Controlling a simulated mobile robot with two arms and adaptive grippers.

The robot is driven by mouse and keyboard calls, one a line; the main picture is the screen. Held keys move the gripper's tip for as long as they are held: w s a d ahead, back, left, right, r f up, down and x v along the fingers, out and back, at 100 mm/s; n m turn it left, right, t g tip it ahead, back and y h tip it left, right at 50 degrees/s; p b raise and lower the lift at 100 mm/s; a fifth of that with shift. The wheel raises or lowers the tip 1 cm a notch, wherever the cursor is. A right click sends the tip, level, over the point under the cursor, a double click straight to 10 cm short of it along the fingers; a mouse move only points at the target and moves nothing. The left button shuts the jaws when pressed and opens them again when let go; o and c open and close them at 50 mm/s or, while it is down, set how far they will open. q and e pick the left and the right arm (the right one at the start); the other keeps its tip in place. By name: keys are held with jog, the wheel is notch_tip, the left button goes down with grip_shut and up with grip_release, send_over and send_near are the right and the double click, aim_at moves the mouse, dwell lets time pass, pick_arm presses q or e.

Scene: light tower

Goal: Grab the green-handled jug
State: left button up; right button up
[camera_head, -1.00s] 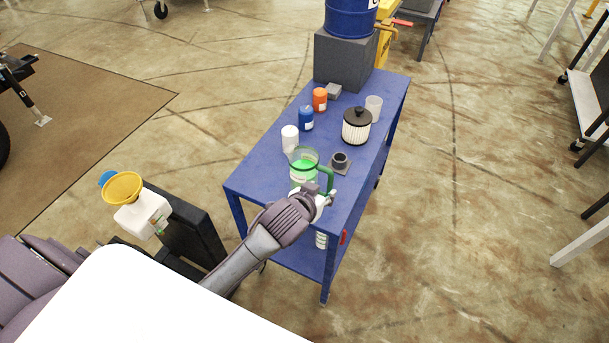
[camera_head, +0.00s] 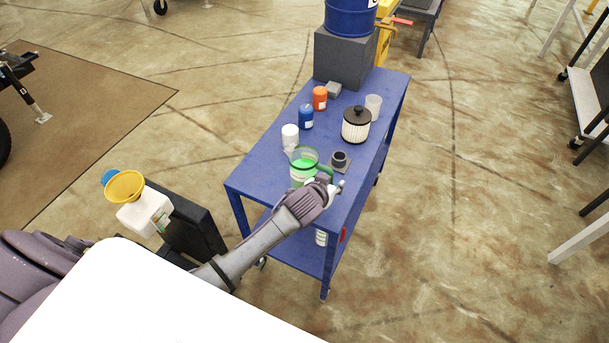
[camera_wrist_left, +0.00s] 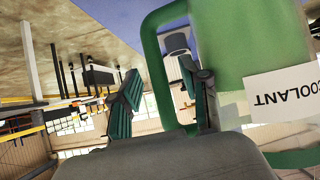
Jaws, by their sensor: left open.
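The green-handled jug (camera_head: 302,168) stands near the front end of the blue cart's top. It is clear, with green contents and a green rim. In the left wrist view, the jug's body (camera_wrist_left: 228,45) fills the right side, with an upside-down COOLANT label. My left gripper (camera_head: 336,186) is at the handle side of the jug and partly covers the handle in the head view. In the wrist view, my open left gripper (camera_wrist_left: 164,100) has the green handle bar (camera_wrist_left: 156,75) between its fingers, with one finger inside the handle loop. Contact cannot be told. My right gripper is not in view.
The blue cart (camera_head: 262,160) also holds a white bottle (camera_head: 290,138), blue bottle (camera_head: 306,117), orange bottle (camera_head: 320,98), black-lidded filter (camera_head: 356,125), clear cup (camera_head: 373,106) and small dark part (camera_head: 340,160) close to the jug. A grey block (camera_head: 343,60) supports a blue drum.

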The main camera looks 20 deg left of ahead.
pick_arm(q)
jog(key=shift+c, duration=0.2)
grip_shut()
jog(key=shift+w+r, duration=0.1)
jog(key=shift+r, duration=0.05)
jog(key=shift+r, duration=0.2)
